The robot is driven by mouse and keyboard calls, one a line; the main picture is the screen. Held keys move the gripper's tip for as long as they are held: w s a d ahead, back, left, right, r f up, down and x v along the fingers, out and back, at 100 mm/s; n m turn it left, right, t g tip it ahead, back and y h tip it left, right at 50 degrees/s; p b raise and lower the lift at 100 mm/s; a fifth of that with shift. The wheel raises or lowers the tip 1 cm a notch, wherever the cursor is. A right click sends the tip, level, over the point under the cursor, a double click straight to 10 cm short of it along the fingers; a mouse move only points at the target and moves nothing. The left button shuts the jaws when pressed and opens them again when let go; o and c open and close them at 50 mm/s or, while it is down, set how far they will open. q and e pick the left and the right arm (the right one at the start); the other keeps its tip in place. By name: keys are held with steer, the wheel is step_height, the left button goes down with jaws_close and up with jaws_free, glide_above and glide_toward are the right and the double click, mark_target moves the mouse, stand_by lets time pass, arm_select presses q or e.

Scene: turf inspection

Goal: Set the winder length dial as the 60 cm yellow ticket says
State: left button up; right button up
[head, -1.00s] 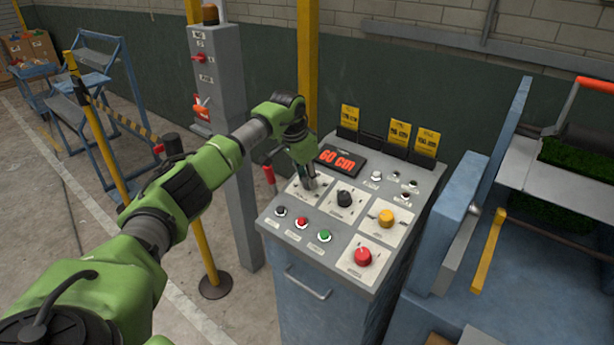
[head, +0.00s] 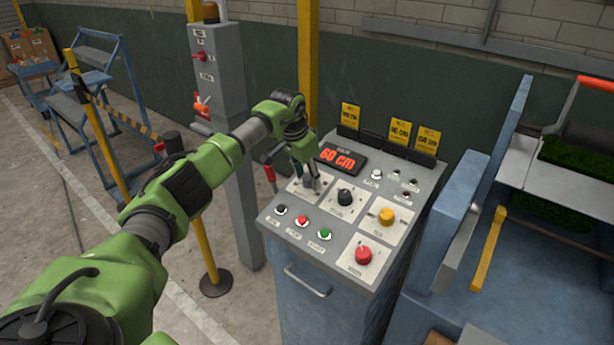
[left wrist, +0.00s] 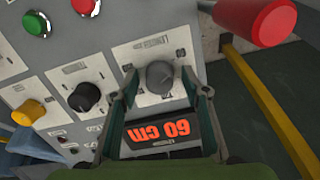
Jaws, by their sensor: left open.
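The control panel (head: 278,225) carries a red-lit display (head: 341,161) that reads 60 cm. The display shows upside down in the left wrist view (left wrist: 158,132). My left gripper (head: 312,184) is at the panel's upper left plate, over a dial that it mostly hides in the head view. In the left wrist view this grey dial (left wrist: 160,76) sits between the two open fingers; I cannot tell whether they touch it. Yellow tickets (head: 351,116), (head: 399,131), (head: 427,140) stand in holders behind the panel; their print is too small to read surely. My right gripper is out of view.
Beside the dial are a black knob (head: 345,196), a yellow knob (head: 386,215) and a red knob (head: 363,255). Small buttons line the left front. A grey post (head: 225,110) with a red handle (head: 270,174) stands left; a blue machine (head: 560,280) stands right.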

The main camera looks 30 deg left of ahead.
arm_select(q)
steer(key=shift+r, duration=0.1)
steer(key=v, duration=1.1)
steer(key=shift+s+r, duration=0.2)
steer(key=shift+r, duration=0.15)
